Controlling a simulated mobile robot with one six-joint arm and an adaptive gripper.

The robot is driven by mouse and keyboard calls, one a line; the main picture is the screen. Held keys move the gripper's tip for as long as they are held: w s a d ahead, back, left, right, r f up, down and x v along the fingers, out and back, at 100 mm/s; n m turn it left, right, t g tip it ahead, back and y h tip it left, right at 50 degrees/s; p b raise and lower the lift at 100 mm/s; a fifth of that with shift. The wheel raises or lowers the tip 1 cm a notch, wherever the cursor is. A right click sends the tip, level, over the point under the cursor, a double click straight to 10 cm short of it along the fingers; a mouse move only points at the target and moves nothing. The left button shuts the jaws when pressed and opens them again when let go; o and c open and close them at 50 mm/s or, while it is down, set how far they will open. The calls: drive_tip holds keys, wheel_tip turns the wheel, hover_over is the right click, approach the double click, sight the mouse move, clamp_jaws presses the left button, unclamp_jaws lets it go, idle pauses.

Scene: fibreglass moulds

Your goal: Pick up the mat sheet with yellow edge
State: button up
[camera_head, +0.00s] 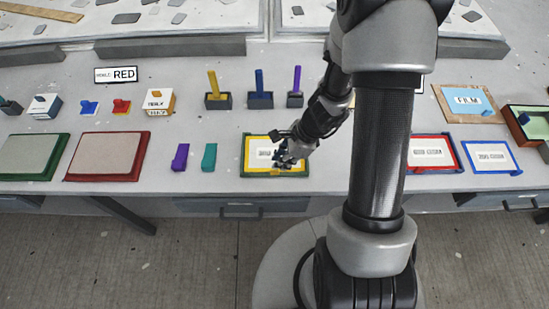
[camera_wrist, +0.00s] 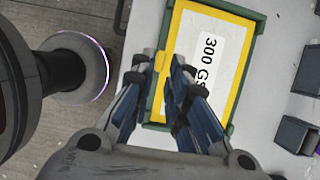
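The mat sheet with yellow edge (camera_head: 258,143) lies in a green-edged tray (camera_head: 243,160) near the front of the table. In the wrist view the sheet (camera_wrist: 177,50) is white, printed "300 G", with a yellow border and a small yellow tab (camera_wrist: 161,64) on its near edge. My gripper (camera_head: 284,160) is over the right part of this sheet in the head view. In the wrist view my gripper (camera_wrist: 161,72) is open, its two fingers on either side of the tab. I cannot tell whether the fingertips touch it.
A red-edged sheet (camera_head: 430,152) and a blue-edged sheet (camera_head: 491,157) lie to the right. Purple (camera_head: 180,157) and teal (camera_head: 209,157) blocks stand left of the tray. Dark bins with coloured handles (camera_head: 260,99) stand behind. Green (camera_head: 30,155) and red (camera_head: 106,156) trays lie far left.

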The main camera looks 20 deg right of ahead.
drive_tip(key=b+x, duration=0.1)
drive_tip(key=x, duration=0.2)
drive_tip(key=b+x, duration=0.1)
drive_tip(key=x, duration=0.1)
drive_tip(key=shift+d+f+b, duration=0.15)
drive_tip(key=shift+d+b, duration=0.15)
drive_tip(key=shift+d, duration=0.1)
drive_tip(key=shift+a+f, duration=0.2)
drive_tip(key=shift+f, duration=0.15)
drive_tip(key=shift+r, duration=0.1)
drive_tip(key=shift+c, duration=0.5)
clamp_jaws()
